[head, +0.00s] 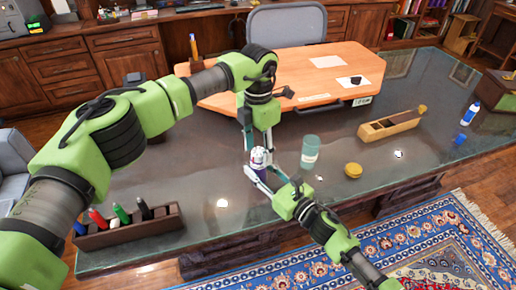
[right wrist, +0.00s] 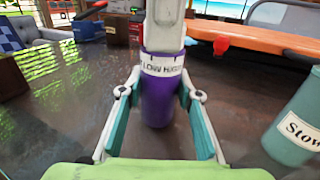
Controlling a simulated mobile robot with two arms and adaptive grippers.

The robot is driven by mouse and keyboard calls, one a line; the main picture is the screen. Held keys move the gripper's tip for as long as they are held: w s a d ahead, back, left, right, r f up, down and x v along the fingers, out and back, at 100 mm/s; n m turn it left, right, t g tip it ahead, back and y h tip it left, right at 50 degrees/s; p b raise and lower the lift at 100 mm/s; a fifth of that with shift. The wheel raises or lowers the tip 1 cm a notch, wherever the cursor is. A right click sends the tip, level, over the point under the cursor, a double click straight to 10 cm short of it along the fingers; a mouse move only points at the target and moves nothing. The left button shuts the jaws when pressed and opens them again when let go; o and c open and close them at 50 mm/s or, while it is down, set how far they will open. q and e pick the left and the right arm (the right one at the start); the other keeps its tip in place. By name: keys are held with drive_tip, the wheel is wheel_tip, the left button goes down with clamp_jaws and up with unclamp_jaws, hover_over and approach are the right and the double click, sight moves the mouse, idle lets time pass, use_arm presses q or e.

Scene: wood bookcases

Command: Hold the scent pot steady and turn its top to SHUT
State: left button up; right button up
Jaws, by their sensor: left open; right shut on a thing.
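The scent pot (head: 258,158) stands upright on the dark glossy table. In the right wrist view its purple body (right wrist: 158,103) carries a white top band (right wrist: 162,66) with tick marks and lettering that reads like LOW and HIGH; SHUT is not visible there. My right gripper (right wrist: 160,98) has its teal-padded fingers on both sides of the purple body and is shut on it. My left gripper (head: 258,146) comes down from above, open, with its fingers at the pot's top. A pale grey finger of it hides part of the top in the right wrist view.
A teal jar (head: 310,149) stands close to the pot's right; its label starts "Stow" in the right wrist view (right wrist: 300,120). A yellow round tin (head: 353,170) and wooden box (head: 390,127) lie farther right. A marker tray (head: 130,229) is at front left.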

sight(258, 151)
use_arm(q)
drive_tip(key=shift+r, duration=0.15)
wheel_tip(258, 151, up, 12)
idle(0.3)
use_arm(e)
drive_tip(key=o, duration=1.3)
